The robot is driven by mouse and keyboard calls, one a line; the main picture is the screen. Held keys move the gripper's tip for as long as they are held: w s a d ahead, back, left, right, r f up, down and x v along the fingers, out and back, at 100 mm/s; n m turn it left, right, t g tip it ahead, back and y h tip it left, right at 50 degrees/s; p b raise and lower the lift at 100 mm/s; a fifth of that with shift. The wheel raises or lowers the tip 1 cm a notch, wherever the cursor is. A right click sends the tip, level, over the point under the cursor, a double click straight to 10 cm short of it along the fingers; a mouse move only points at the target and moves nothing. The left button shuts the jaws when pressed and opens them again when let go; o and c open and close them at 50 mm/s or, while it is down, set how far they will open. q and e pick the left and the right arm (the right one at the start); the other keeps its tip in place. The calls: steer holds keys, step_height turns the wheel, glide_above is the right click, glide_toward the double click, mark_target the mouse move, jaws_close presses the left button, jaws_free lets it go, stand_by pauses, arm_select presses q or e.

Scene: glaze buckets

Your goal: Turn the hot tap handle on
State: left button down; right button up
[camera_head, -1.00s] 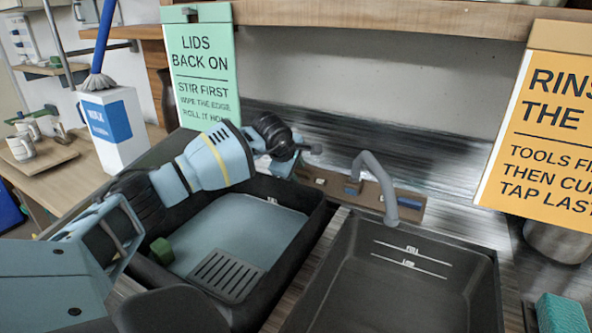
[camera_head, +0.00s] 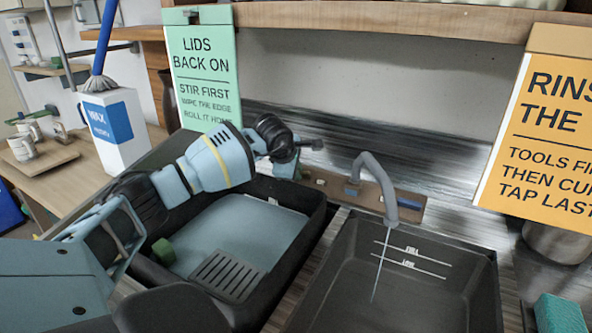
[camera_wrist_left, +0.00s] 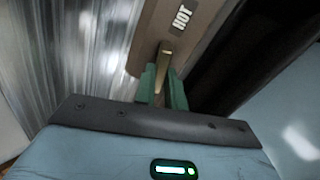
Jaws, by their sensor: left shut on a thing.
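The hot tap handle (camera_wrist_left: 165,56) is a small brass-coloured lever beside a HOT label (camera_wrist_left: 182,17) in the left wrist view. My left gripper (camera_wrist_left: 162,84) is shut on it with its green fingers on either side. In the head view my left gripper (camera_head: 286,169) is at the left end of the brown tap panel (camera_head: 408,208), and the handle there is mostly hidden by the wrist. The grey curved tap spout (camera_head: 372,170) stands on the panel, with a thin water stream (camera_head: 381,262) falling from it. My right gripper is not in view.
The stream falls into the dark right basin (camera_head: 470,290). A green sign (camera_head: 205,70) and an orange sign (camera_head: 545,120) hang behind. A white box (camera_head: 118,135) stands at left.

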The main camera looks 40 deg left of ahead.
arm_select(q)
steer(key=n, duration=0.2)
steer(key=shift+n, duration=0.4)
steer(key=n+p, duration=0.1)
steer(key=n, duration=0.2)
steer(key=shift+d+n, duration=0.1)
steer(key=shift+n, duration=0.2)
steer(key=n+p, duration=0.1)
steer(key=n, duration=0.4)
steer(key=shift+s+f, duration=0.1)
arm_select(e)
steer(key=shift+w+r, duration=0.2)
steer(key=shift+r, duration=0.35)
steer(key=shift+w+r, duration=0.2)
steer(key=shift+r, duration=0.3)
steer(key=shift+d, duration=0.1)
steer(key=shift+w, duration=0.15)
arm_select(q)
steer(key=c, duration=1.5)
jaws_free()
steer(key=shift+o, duration=0.2)
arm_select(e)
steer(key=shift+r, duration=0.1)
